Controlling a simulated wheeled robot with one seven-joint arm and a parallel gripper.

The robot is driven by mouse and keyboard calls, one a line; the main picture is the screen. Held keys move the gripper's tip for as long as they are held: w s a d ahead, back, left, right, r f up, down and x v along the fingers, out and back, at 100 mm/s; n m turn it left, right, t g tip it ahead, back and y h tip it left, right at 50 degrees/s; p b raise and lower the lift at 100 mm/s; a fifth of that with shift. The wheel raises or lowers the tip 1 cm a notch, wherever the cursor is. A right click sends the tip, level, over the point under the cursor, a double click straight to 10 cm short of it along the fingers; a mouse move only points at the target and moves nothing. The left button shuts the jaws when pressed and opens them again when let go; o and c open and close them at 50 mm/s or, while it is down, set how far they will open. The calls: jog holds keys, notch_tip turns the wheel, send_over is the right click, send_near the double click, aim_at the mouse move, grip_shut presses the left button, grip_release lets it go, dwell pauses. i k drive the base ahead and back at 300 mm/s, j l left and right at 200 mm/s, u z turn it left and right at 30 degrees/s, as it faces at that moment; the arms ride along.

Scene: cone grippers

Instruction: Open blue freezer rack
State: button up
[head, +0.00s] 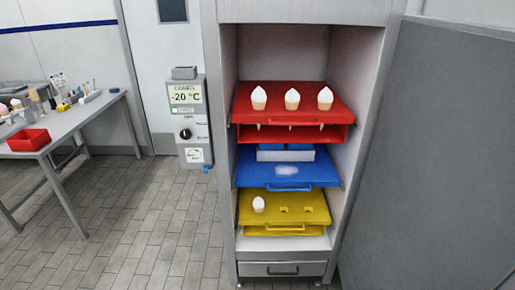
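The blue freezer rack (255,174) sits on the middle level of the open freezer cabinet, between the red rack above and the yellow rack below. It has a blue handle (289,188) along its front edge. A whitish patch (294,171) lies on its top. A pale grey block with blue parts (285,154) stands at its back, partly under the red rack. I cannot tell how far the blue rack is pulled out. My gripper is not in view.
The red rack (290,115) holds three white-topped cones. The yellow rack (285,222) holds one cone and has two empty holes. The grey freezer door (430,150) stands open at right. A table (75,122) with a red tray (28,140) is at left. The tiled floor in front is clear.

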aim_at(315, 168)
jog(key=i+j, duration=0.65)
jog(key=i, duration=0.15)
jog(key=i+j+z, duration=0.1)
jog(key=i+j, duration=0.55)
jog(key=i, duration=0.15)
